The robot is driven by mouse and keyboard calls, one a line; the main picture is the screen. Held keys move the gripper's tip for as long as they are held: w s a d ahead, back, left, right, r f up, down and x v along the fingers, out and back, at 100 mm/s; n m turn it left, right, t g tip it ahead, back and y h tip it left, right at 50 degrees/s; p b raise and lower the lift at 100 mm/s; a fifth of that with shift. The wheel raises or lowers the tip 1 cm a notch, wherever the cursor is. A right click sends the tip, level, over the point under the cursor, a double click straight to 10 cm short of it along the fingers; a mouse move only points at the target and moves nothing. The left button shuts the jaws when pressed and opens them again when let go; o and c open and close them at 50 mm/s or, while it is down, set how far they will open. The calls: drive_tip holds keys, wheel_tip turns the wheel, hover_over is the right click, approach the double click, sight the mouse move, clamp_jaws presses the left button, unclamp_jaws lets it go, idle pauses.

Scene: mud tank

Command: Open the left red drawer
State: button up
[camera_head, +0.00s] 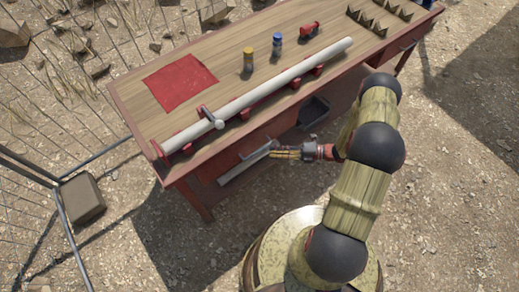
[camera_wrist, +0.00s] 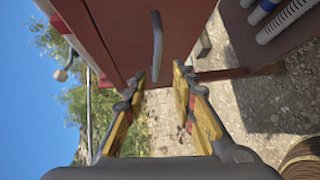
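The left red drawer (camera_head: 232,163) is in the front of the wooden workbench, below the long pale pipe. Its front looks flush with the bench, so it appears closed. Its curved metal handle (camera_head: 256,151) also shows in the wrist view (camera_wrist: 157,45), at the top centre. My gripper (camera_head: 273,154) is in front of the drawer, just right of the handle. In the wrist view my gripper (camera_wrist: 158,72) is open, with its two yellow fingers apart. The handle's near end shows between the fingertips; I cannot tell whether they touch it. Nothing is held.
The workbench top (camera_head: 215,60) bears a red cloth (camera_head: 181,82), a clamped pale pipe (camera_head: 285,85), a yellow can (camera_head: 248,60), a blue can (camera_head: 277,44) and a red can (camera_head: 309,30). A dark bin (camera_head: 313,111) is below the bench edge. Wire fencing stands left.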

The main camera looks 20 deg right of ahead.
sight(259, 150)
drive_tip(key=shift+m, duration=0.8)
drive_tip(key=shift+r+b+x, duration=0.1)
drive_tip(key=shift+b+x, duration=0.25)
drive_tip(key=shift+x, duration=1.6)
drive_tip(key=shift+r+b+x, duration=0.15)
drive_tip(key=shift+b+x, duration=0.15)
drive_tip(key=shift+x, duration=1.65)
drive_tip(key=shift+c, duration=0.3)
clamp_jaws()
